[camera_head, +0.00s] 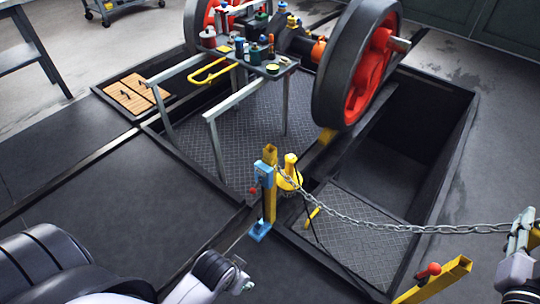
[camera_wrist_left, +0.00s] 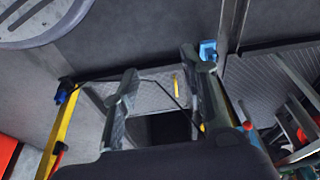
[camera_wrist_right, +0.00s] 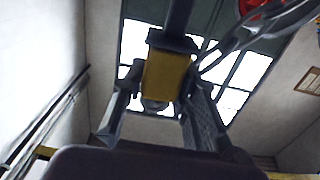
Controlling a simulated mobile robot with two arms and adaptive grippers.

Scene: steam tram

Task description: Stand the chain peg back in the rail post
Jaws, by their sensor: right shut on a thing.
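My right gripper (camera_head: 518,238) is at the right edge, up beside the right yellow rail post (camera_head: 438,280), which has a red knob and is cut off below. In the right wrist view the gripper (camera_wrist_right: 160,100) is shut on a yellow block with a dark collar and rod, seemingly the chain peg (camera_wrist_right: 167,75). The chain (camera_head: 390,225) runs from the left yellow post (camera_head: 269,185) to this gripper; the peg is hard to make out in the head view. My left gripper (camera_head: 238,278) is low at the front; its fingers (camera_wrist_left: 160,95) are apart and empty.
A yellow cone-shaped object (camera_head: 290,172) is by the left post.

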